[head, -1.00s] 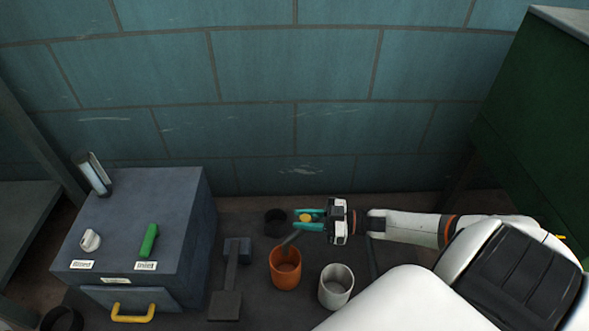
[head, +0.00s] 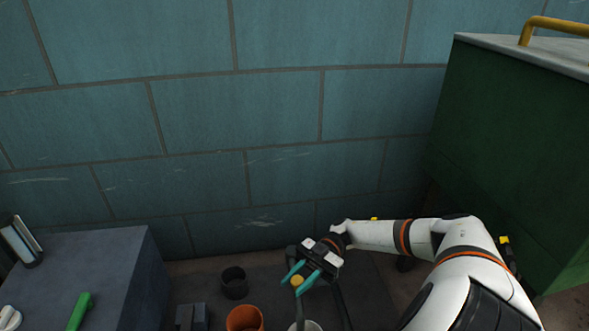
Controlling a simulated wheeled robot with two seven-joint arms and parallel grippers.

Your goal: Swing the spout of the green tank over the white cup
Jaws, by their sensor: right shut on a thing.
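My right gripper (head: 295,284) is shut on a small yellow knob (head: 297,281), its teal fingers on either side. A grey spout (head: 299,309) runs down from the knob to the white cup (head: 313,326). The white cup is mostly cut off by the bottom edge, so I cannot tell whether the spout's end is centred over it. The orange cup (head: 245,319) stands to its left, apart from the spout. My left gripper is not in view.
A dark round cup (head: 234,283) stands behind the orange cup. A grey box (head: 95,265) with a green handle (head: 79,312) and a white knob (head: 10,318) is at the left. A teal tiled wall (head: 200,110) closes the back.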

